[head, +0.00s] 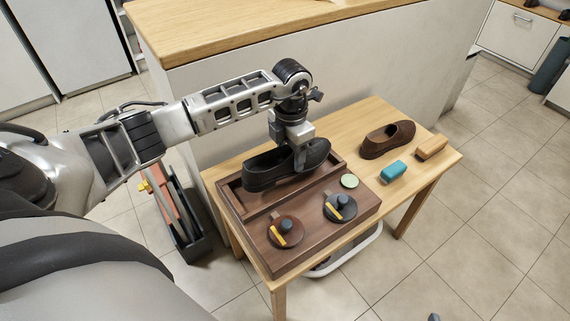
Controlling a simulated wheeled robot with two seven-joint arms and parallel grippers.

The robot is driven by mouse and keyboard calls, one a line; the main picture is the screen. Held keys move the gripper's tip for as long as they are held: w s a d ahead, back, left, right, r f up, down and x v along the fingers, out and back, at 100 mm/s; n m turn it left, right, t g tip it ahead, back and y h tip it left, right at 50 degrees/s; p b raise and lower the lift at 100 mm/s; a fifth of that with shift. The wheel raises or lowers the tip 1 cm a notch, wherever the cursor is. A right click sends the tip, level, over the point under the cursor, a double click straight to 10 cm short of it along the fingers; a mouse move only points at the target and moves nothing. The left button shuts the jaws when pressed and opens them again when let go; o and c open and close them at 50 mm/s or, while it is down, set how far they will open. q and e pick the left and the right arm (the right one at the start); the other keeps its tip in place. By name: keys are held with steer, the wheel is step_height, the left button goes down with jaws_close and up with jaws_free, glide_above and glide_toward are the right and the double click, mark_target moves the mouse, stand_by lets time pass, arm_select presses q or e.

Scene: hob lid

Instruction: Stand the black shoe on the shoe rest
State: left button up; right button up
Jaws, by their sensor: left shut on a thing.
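The black shoe (268,172) is in the head view, over the back part of a dark wooden shoe box. My left gripper (300,158) comes down from above and is shut on the shoe at its right end. The shoe looks roughly level; I cannot tell whether its sole touches the box. The box (310,253) has a recessed compartment at the back, partly hidden by the shoe. No part clearly shows as a separate shoe rest. My right gripper is out of view.
A brown shoe (387,139), a teal block (393,171) and a brush-like tan block (432,147) stand on the table (421,181) at the right. A counter (200,50) stands behind.

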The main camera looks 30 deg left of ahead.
arm_select(q)
steer(key=shift+s+a+f, duration=0.25)
steer(key=shift+f, duration=0.15)
step_height(320, 180, down, 4)
steer(key=shift+s+a+r, duration=0.15)
steer(key=shift+r, duration=0.05)
steer(key=shift+f, duration=0.1)
steer(key=o, duration=1.1)
